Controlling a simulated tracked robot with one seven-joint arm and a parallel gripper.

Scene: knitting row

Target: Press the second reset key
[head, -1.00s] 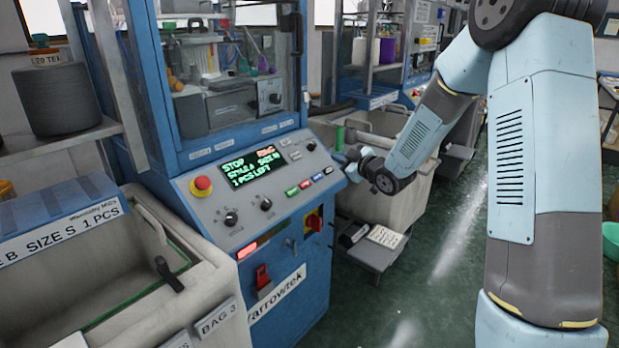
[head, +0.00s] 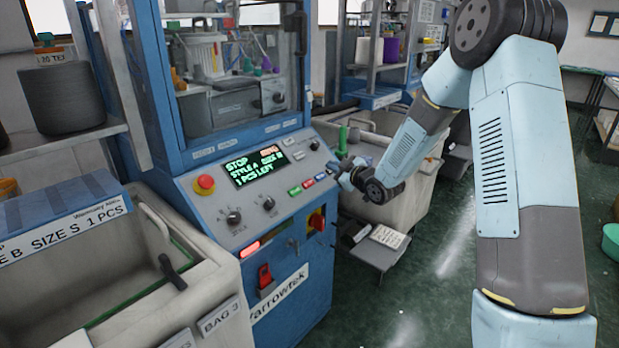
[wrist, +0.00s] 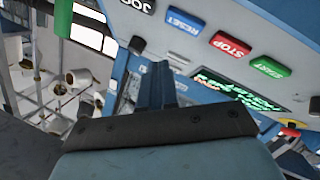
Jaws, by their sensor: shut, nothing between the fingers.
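The blue RESET key (head: 320,176) is on the sloped grey control panel (head: 215,218) of the blue knitting machine, right of the red STOP and green START keys. In the wrist view the blue RESET key (wrist: 186,22) shows upside down, beside the red STOP key (wrist: 230,44) and green START key (wrist: 270,67). My gripper (head: 346,170) is just right of the panel's key row, with no contact visible. In the wrist view my gripper (wrist: 161,80) is shut and empty, its tips below and left of the RESET key. Only one RESET key is visible.
The lit display (head: 257,167) reads STOP and 1 PCS LEFT. A red emergency button (head: 205,184) and knobs are on the panel. A pale bin (head: 385,200) stands beneath my wrist. Another bin stands at the left.

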